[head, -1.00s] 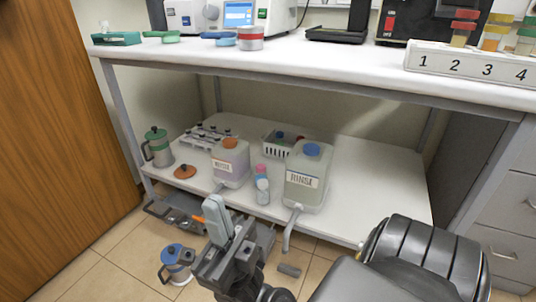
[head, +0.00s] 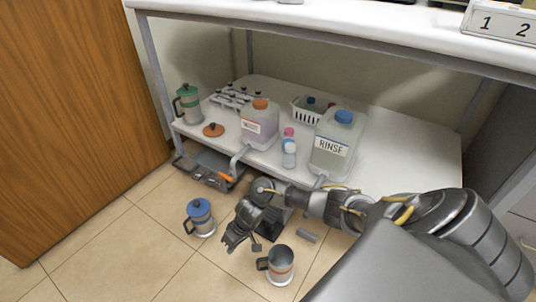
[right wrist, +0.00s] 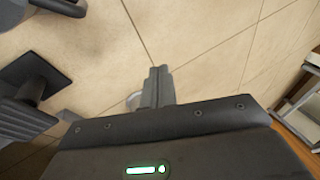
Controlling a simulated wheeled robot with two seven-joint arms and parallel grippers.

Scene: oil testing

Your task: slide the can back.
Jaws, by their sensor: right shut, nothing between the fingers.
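Three handled metal cans show in the head view. A can with a blue lid (head: 200,217) stands upright on the floor. An open can (head: 280,266) without a lid stands nearer on the floor, to its right. A can with a green lid (head: 188,104) stands at the left end of the low shelf. My right gripper (head: 231,241) is low over the floor between the two floor cans, shut and empty, apart from the blue-lidded one. Its shut fingers (right wrist: 155,86) show over tiles in the right wrist view. My left gripper is out of view.
The low shelf (head: 400,165) holds an orange-capped jug (head: 260,126), a RINSE jug (head: 332,148), a small bottle (head: 289,152), a white basket (head: 305,112) and an orange-brown lid (head: 213,130). A grey tray (head: 212,166) lies at the shelf's front. The front-left floor is clear.

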